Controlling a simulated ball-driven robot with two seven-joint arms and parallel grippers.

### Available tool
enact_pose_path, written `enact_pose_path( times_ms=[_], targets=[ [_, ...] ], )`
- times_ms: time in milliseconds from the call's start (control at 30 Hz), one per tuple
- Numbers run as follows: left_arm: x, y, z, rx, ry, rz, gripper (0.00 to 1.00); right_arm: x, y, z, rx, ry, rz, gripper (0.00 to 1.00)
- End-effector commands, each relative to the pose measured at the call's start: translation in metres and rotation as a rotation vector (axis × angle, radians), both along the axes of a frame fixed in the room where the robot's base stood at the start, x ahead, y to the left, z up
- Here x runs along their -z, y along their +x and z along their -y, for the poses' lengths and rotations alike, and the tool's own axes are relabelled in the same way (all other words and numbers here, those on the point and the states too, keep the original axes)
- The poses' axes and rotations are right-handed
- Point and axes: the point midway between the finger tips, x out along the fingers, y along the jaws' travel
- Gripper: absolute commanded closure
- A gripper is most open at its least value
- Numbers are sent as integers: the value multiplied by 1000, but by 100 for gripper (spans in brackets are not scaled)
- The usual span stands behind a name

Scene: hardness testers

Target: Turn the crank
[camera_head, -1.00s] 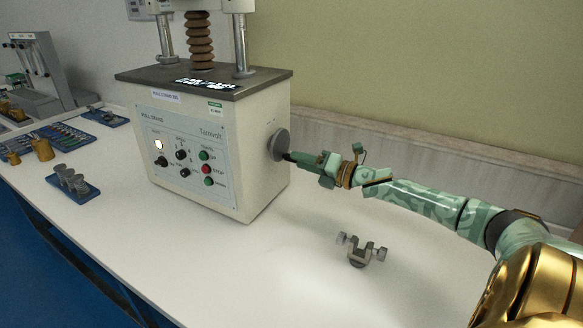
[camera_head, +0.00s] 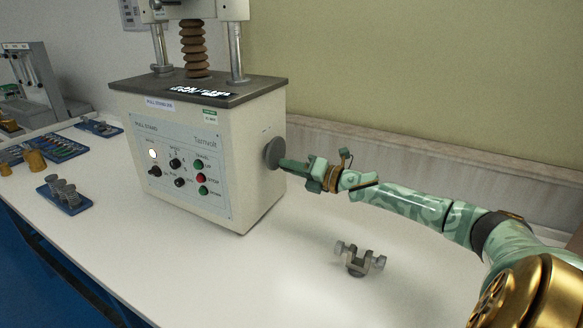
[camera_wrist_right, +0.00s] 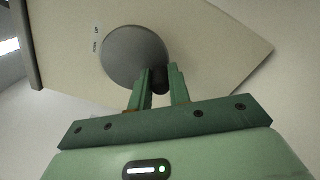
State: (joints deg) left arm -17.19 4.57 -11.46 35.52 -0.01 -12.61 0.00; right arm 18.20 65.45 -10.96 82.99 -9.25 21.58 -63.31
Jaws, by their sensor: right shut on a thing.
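The crank (camera_head: 273,153) is a round grey disc on the right side of a cream pull-stand machine (camera_head: 235,150). In the right wrist view the disc (camera_wrist_right: 132,55) shows face-on, with a dark handle (camera_wrist_right: 160,78) near its lower right edge. My right gripper (camera_head: 284,163) reaches in from the right at the disc. Its two green fingers (camera_wrist_right: 160,82) are on either side of the dark handle and shut on it. My left gripper is not in either view.
A grey clamp fixture (camera_head: 358,259) lies on the white table (camera_head: 290,285) below my right arm. Blue trays with weights (camera_head: 66,196) and tools (camera_head: 54,148) are left of the machine. The table front right of the machine is mostly clear.

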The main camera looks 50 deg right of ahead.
Motion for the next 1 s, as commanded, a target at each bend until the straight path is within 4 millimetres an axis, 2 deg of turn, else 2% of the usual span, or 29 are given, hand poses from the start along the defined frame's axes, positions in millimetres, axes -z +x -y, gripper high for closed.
enact_pose_path(
  times_ms=[233,700,1000],
  targets=[
    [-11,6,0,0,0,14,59,-2,-2,-4,-1,91,-26,100],
    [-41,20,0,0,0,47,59,-3,-4,-14,-1,397,-115,100],
    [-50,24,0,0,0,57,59,-1,-5,-17,1,505,-149,100]
  ],
)
